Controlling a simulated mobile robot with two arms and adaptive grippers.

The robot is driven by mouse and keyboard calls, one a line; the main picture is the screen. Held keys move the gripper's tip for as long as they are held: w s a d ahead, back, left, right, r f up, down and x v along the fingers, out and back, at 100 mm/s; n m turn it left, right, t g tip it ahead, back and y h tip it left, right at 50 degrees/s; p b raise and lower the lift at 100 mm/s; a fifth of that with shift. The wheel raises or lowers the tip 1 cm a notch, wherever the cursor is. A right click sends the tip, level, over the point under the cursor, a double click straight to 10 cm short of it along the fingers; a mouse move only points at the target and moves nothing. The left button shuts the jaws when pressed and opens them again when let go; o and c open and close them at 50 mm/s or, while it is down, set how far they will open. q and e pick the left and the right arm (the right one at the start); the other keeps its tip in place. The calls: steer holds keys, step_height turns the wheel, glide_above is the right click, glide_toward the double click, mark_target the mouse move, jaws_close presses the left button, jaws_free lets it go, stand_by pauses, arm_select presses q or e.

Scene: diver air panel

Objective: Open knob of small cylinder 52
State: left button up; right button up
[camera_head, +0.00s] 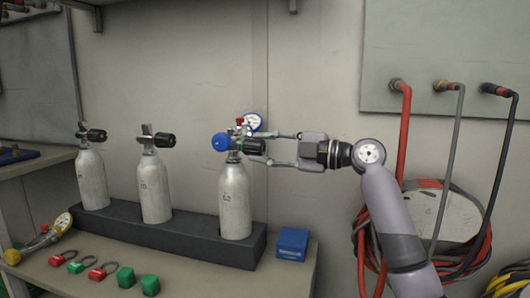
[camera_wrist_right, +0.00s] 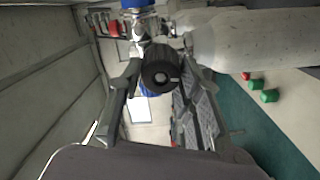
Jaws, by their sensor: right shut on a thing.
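Three small grey cylinders stand upright in a dark rack (camera_head: 190,238), each with a valve and a black knob on its right side. I cannot read their numbers. The right-hand cylinder (camera_head: 234,203) also carries a blue knob (camera_head: 221,142) and a gauge (camera_head: 253,121) on top. My right gripper (camera_head: 262,147) reaches in from the right, with one finger above and one below that cylinder's black knob (camera_head: 251,147). In the right wrist view the black knob (camera_wrist_right: 160,76) sits between the two fingers, which are shut on it. My left gripper is out of view.
The middle cylinder (camera_head: 155,190) and left cylinder (camera_head: 91,180) stand beside it. A blue box (camera_head: 292,243), red padlocks (camera_head: 103,271) and green blocks (camera_head: 150,285) lie on the bench. Red and black hoses (camera_head: 404,130) hang at the right.

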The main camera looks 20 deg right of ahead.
steer(key=shift+f+n, duration=0.15)
steer(key=shift+n, duration=0.95)
steer(key=o, duration=1.2)
steer(key=shift+c, duration=0.2)
steer(key=shift+d, duration=0.1)
steer(key=v, duration=1.2)
